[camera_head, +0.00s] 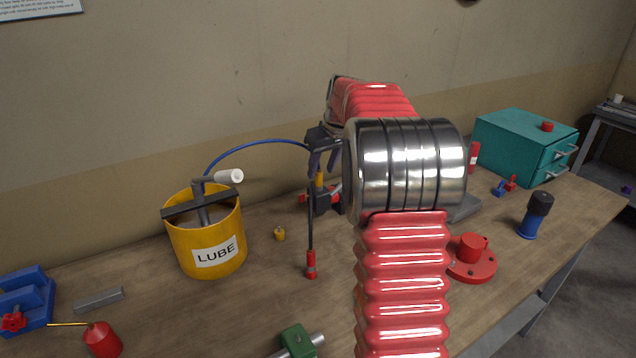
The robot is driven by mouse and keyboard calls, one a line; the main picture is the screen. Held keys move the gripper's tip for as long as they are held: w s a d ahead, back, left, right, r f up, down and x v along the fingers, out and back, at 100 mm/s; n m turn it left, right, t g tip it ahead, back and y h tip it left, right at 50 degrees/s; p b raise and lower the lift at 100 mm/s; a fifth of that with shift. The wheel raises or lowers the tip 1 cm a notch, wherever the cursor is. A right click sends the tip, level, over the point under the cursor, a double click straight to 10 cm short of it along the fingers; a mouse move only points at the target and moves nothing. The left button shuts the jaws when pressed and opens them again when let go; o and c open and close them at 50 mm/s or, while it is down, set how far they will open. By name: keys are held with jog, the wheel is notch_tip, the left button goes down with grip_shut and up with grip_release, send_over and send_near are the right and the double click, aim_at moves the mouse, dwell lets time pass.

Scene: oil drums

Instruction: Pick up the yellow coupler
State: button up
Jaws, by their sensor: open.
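The dark fingers are open and small in the view. Another yellow piece (319,179) shows just below the fingers, on or in front of a black object (323,202). I cannot tell whether the fingers touch it. My red and silver arm hides part of the bench behind.
The LUBE bucket (207,245) has a blue hose (255,143) arching toward a dark upright rod with a red end (311,265). A green clamp (297,342) lies in front. A red flanged part (472,260), blue-black cylinder (535,217) and teal cabinet (520,148) stand right.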

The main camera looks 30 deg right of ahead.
aim_at(320, 173)
jog(key=shift+x, duration=2.3)
jog(key=shift+c, duration=0.6)
grip_shut()
